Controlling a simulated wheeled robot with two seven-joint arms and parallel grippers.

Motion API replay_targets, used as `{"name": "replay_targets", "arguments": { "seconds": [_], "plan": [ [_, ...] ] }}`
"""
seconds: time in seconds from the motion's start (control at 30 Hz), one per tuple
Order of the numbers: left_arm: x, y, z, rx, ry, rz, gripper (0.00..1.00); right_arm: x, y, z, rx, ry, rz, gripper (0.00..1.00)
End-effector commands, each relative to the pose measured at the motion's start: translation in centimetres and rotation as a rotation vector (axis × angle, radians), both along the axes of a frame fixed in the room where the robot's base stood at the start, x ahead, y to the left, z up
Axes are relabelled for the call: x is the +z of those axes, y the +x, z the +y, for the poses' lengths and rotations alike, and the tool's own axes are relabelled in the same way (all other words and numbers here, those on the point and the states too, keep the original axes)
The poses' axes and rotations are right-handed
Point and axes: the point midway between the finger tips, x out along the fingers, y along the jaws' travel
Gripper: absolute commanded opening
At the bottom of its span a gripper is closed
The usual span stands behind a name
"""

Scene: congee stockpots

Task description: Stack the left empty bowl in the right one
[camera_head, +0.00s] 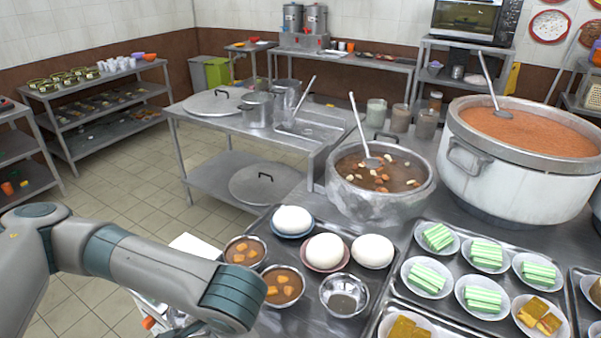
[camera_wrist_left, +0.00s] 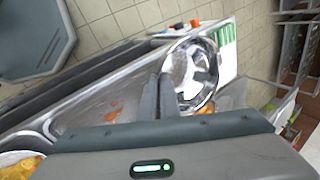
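The right empty bowl (camera_head: 344,294), shiny metal, stands upright on the tray at the bottom centre of the head view. Another empty metal bowl (camera_wrist_left: 190,75) shows in the left wrist view, tilted in the picture, its rim at the fingers of my left gripper (camera_wrist_left: 160,97). The fingers look shut on that rim, with the bowl at the tray's edge. In the head view my left forearm reaches in from the left; its gripper and that bowl are hidden below the wrist or out of frame. My right gripper is in neither view.
Two bowls of orange chunks (camera_head: 283,287) (camera_head: 245,251) stand left of the empty bowl. White domed buns (camera_head: 325,252) are behind it. A tray (camera_head: 393,306) of green-striped cakes lies to the right. A stew pot (camera_head: 380,205) with a ladle stands behind.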

Motion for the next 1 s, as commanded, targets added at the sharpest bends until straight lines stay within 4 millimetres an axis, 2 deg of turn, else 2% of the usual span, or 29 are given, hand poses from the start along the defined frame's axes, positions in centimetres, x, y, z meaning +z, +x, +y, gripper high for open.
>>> {"name": "replay_targets", "arguments": {
  "seconds": [0.5,0.7,1.0],
  "plan": [
    [3.4,1.1,3.4,0.659,0.000,-0.003,0.00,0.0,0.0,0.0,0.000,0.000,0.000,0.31],
    [4.0,1.1,3.9,0.749,-0.001,-0.001,0.00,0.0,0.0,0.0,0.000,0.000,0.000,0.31],
    [4.1,1.1,4.0,0.753,-0.001,-0.001,0.00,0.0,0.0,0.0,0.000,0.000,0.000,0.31]
  ]
}}
